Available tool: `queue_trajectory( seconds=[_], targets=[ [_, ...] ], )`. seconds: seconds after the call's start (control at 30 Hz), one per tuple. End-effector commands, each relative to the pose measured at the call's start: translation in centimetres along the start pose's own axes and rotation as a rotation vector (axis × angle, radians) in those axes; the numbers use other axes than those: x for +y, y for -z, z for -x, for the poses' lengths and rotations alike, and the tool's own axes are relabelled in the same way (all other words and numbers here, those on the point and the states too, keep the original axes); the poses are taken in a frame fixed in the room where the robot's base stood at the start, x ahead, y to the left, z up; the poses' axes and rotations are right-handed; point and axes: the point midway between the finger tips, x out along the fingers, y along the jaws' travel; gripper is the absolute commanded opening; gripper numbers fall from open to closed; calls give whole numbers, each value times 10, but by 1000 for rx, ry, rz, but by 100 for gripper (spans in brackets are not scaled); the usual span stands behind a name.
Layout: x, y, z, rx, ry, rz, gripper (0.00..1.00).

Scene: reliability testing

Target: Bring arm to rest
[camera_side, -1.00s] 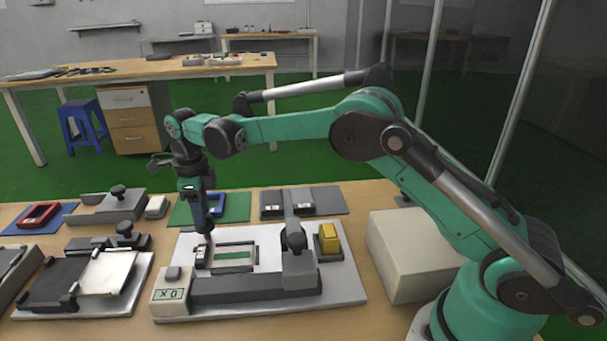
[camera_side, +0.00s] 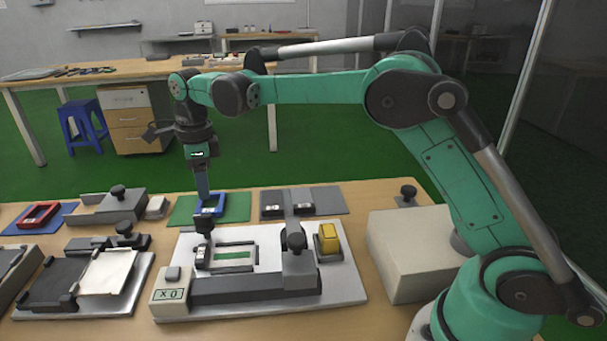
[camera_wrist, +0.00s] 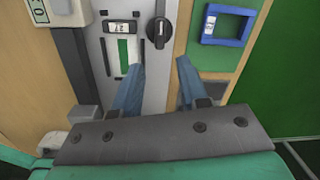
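My gripper (camera_side: 203,196) hangs pointing down above the fixture in the side view, with its fingertips in front of the blue frame. In the wrist view, its two blue fingers (camera_wrist: 160,62) are apart with nothing held between them. The test fixture (camera_side: 345,280) has a grey plate, a black-knobbed clamp (camera_side: 294,240) and a slot with a green strip (camera_side: 236,255). A small display module (camera_wrist: 122,27) sits at the end of that slot. My arm is raised, its forearm nearly level.
A blue frame (camera_wrist: 242,40) lies on a green mat (camera_side: 238,206). A beige box (camera_side: 415,250) stands near my base. More fixtures and a red frame (camera_side: 38,215) are at left. The air above the bench is clear.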

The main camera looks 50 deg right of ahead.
Motion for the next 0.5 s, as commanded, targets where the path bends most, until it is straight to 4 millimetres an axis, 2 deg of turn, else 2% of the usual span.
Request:
queue_trajectory(
  seconds=[0.1,0.23,0.4,0.5],
  targets=[
    [12,19,27,-36,68,279,38],
    [31,42,49,-49,164,620,38],
    [63,75,63,-12,301,1063,38],
    [84,94,63,41,383,1321,38]
  ],
)
